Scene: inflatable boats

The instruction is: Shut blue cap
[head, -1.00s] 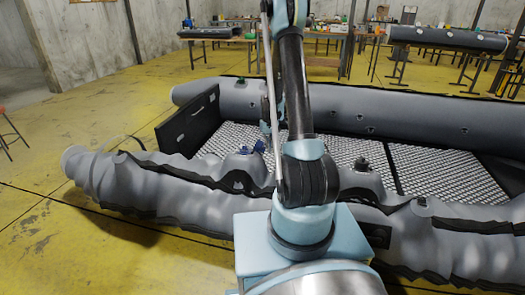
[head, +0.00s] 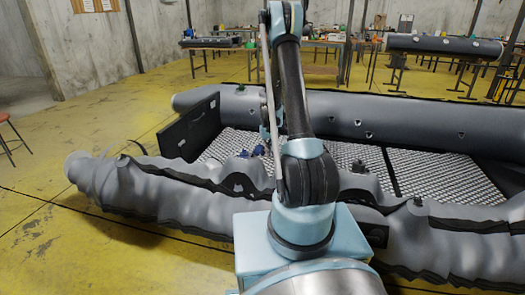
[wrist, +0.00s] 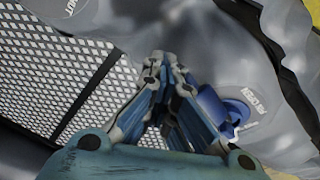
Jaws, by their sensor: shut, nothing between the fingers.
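The blue cap (wrist: 217,106) is right of my gripper in the wrist view, on the grey tube of a boat. A blue ring-like part (wrist: 240,110) shows just beside it, near white lettering. My gripper's fingers partly cover the cap's left side; I cannot tell whether they touch it.
The near tube (head: 150,195) is wrinkled and sagging; the far tube (head: 400,112) is smooth. A checkered floor (head: 355,160) lies between them, with a black board (head: 190,127) at the left end. Tables (head: 210,45) stand behind.

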